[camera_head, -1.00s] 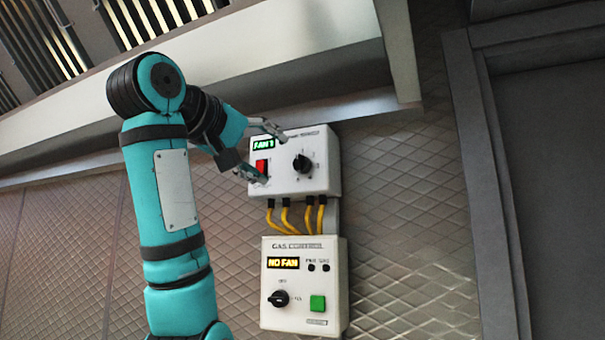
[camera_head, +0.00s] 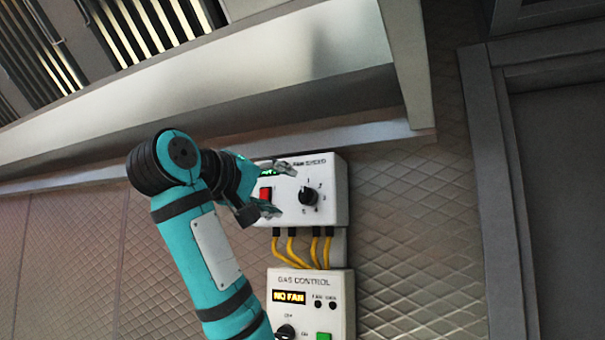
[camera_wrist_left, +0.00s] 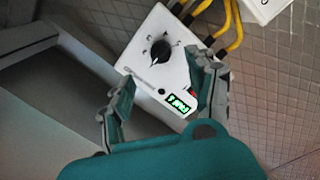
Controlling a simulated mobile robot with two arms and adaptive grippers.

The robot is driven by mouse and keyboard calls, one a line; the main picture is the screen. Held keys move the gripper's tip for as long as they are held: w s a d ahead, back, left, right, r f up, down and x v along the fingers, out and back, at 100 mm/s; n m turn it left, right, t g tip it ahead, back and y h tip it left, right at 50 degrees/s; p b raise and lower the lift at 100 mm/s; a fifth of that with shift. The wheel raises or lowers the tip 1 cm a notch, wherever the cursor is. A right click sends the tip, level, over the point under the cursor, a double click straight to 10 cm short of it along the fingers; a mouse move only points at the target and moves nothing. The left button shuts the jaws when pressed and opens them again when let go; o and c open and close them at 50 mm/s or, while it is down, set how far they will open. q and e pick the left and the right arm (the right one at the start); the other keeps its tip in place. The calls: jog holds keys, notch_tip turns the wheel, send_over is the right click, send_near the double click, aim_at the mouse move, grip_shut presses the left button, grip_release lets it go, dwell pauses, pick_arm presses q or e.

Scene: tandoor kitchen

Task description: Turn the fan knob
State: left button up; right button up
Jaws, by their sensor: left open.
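The fan knob (camera_head: 307,196) is a round black knob on the white fan speed box (camera_head: 338,190), which is fixed to the wall. It also shows in the left wrist view (camera_wrist_left: 160,50), beyond my fingertips. My left gripper (camera_head: 283,188) is open and empty, just left of the knob in the head view and apart from it in the wrist view. In the left wrist view the gripper (camera_wrist_left: 165,85) has one finger to each side of the box's lower part. A red switch (camera_head: 265,193) and a green lit display (camera_wrist_left: 180,104) are on the box. My right gripper is not in view.
A gas control box (camera_head: 345,300) with a "NO FAN" display hangs below. Yellow cables (camera_head: 290,245) join the two boxes. A metal hood (camera_head: 330,80) overhangs close above the fan box. The tiled wall to the right (camera_head: 410,220) is clear.

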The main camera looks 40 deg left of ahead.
aim_at(302, 197)
pick_arm(q)
jog(key=w+p, duration=0.1)
jog(key=w, duration=0.2)
jog(key=w+a+p, duration=0.1)
jog(key=w, duration=0.2)
jog(key=w+p, duration=0.1)
jog(key=w, duration=0.1)
jog(key=shift+w+a, duration=0.4)
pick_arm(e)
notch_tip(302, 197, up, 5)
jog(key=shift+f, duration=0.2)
pick_arm(q)
jog(key=c, duration=1.1)
jog(key=shift+f, duration=0.1)
jog(key=shift+c, duration=0.2)
